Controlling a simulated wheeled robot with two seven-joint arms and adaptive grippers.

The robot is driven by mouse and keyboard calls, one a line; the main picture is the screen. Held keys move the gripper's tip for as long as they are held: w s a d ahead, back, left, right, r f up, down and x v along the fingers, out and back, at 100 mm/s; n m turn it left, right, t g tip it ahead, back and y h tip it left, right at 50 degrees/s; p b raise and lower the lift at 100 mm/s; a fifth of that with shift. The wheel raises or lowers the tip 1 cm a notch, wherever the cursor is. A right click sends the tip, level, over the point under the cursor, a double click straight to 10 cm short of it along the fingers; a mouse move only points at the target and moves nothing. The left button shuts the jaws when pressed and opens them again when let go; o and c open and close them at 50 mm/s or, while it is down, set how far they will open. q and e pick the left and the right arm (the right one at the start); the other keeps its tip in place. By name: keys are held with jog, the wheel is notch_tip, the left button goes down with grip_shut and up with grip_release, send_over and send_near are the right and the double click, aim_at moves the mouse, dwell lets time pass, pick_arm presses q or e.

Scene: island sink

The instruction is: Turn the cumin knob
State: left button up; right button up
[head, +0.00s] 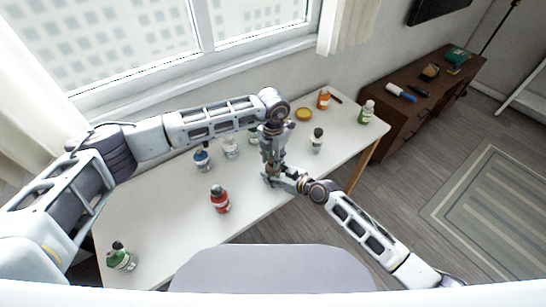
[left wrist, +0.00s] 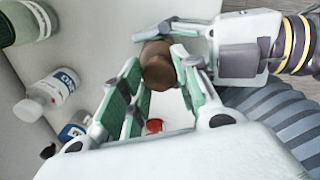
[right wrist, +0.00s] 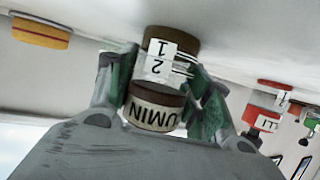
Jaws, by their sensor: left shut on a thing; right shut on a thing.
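The cumin container (right wrist: 152,112) is a brown-ended cylinder with a pale label reading "UMIN", upside down in the right wrist view. Its other brown part (right wrist: 172,42) carries a white label with "1" and "2". My right gripper (right wrist: 165,95) is shut around it from the side. In the left wrist view, a brown round end (left wrist: 157,66) lies between the green-padded fingers of my left gripper (left wrist: 160,78), which is shut on it from above. In the head view, my left gripper (head: 269,160) and right gripper (head: 273,179) meet there and mostly hide the container.
Several bottles stand on the white table (head: 175,215): a red one (head: 220,200) in front, a blue one (head: 202,158) and a white one (head: 230,148) behind. A green bottle (head: 120,259) is at the near left. A black-capped bottle (head: 316,142) is to the right.

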aim_at(273, 159)
pick_arm(q)
jog(key=o, duration=1.1)
jog(key=shift+r, duration=0.1)
jog(key=shift+r, duration=5.9)
